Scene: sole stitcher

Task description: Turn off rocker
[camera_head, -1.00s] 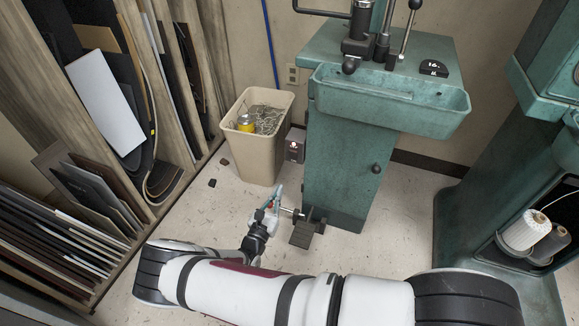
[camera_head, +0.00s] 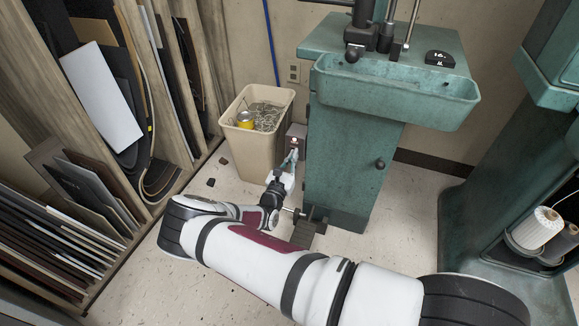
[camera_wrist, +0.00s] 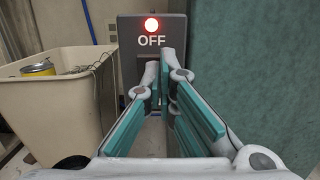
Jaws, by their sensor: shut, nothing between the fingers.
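The grey switch box (camera_wrist: 180,28) is straight ahead in the wrist view, with a lit red lamp (camera_wrist: 151,24) above the word OFF. In the head view the box (camera_head: 299,131) is on the side of the green machine, beside the bin. My gripper (camera_wrist: 161,62) is shut and empty, its fingertips just below the OFF label and in front of the switch face. The fingers cover most of the rocker area, so its tilt cannot be seen. I cannot tell whether the tips touch it. In the head view my gripper (camera_head: 292,156) is at the box.
A beige bin (camera_head: 262,150) with a yellow can and wire stands close on the left. The green machine cabinet (camera_head: 345,165) is close on the right, with a dark pedal (camera_head: 304,232) at its foot. Racks of sheets (camera_head: 100,195) stand farther left.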

